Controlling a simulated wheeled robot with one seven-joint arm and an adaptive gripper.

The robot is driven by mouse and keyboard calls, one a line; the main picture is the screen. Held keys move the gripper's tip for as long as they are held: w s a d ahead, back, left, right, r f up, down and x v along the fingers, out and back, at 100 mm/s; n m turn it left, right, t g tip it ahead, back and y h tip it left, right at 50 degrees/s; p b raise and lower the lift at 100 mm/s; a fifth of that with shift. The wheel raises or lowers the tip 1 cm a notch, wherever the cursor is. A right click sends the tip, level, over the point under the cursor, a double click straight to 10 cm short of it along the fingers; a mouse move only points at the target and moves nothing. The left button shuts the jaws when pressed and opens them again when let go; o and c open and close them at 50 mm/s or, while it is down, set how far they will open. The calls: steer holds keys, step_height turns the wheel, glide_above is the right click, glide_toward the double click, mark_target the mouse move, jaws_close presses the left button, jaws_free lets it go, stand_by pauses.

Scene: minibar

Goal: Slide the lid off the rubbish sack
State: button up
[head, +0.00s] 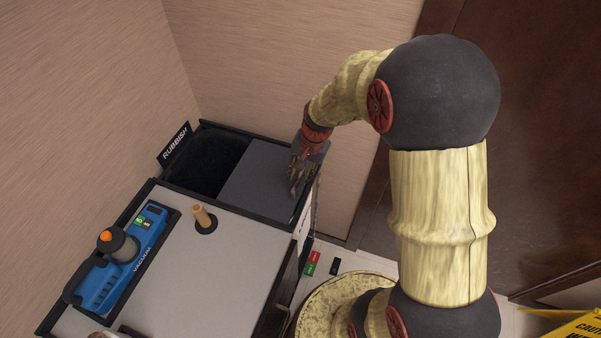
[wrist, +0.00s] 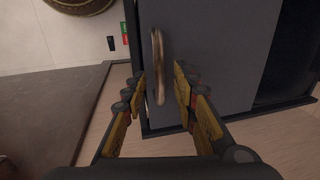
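The grey lid (head: 257,181) lies flat over the right part of the rubbish compartment. The dark opening of the rubbish sack (head: 205,160) shows at its left, beside the RUBBISH sign (head: 174,144). The lid also shows in the wrist view (wrist: 215,50), with the dark opening to its right. A bronze bar handle (wrist: 158,65) stands near the lid's edge. My gripper (head: 296,182) is over the right end of the lid. In the wrist view my gripper (wrist: 159,84) is open, with one finger on each side of the handle and visible gaps to it.
The cart's grey top (head: 215,270) carries a wooden peg (head: 202,216) and a blue vacuum unit (head: 120,270). Walls stand close behind and to the left. A yellow caution sign (head: 578,328) is at the lower right. Floor shows right of the cart.

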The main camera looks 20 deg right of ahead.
step_height(320, 180, up, 12)
steer(key=s+d, duration=0.1)
steer(key=shift+s+d, duration=0.3)
steer(key=shift+d, duration=0.05)
steer(key=shift+f, duration=0.15)
stand_by(0.4)
steer(key=s+a+r+n+t+b, duration=0.1)
steer(key=s+a+r+n, duration=0.1)
steer(key=s, duration=0.4)
steer(key=s+a+r+n+t+h+b, duration=0.1)
steer(key=s+a+r+n, duration=0.1)
steer(key=s+r+n, duration=0.2)
steer(key=s+a+r+n+t+b, duration=0.2)
steer(key=s+r+n, duration=0.1)
steer(key=s, duration=0.5)
steer(key=shift+a+r+h, duration=0.2)
steer(key=shift+r+h, duration=0.1)
steer(key=shift+s, duration=0.1)
